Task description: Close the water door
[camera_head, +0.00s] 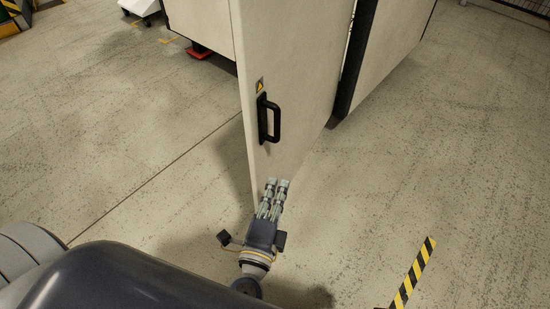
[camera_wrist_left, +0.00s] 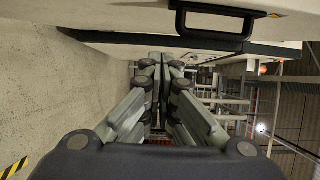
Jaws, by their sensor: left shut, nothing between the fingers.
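The water door (camera_head: 290,60) is a tall cream panel standing open, swung out toward me from the cabinet. It carries a black handle (camera_head: 269,119) with a small yellow warning label above it. My left gripper (camera_head: 278,183) is shut and empty, just in front of the door's lower part and below the handle; I cannot tell whether it touches the door. In the left wrist view the closed fingers (camera_wrist_left: 165,62) point ahead, with the door's handle (camera_wrist_left: 217,22) above them. My right gripper does not show.
The cabinet body (camera_head: 395,45) stands behind the door, with a dark edge strip. A red foot (camera_head: 199,52) sits under the unit at the back left. Yellow-black tape (camera_head: 413,274) marks the floor at the lower right. The concrete floor (camera_head: 450,150) is clear on both sides.

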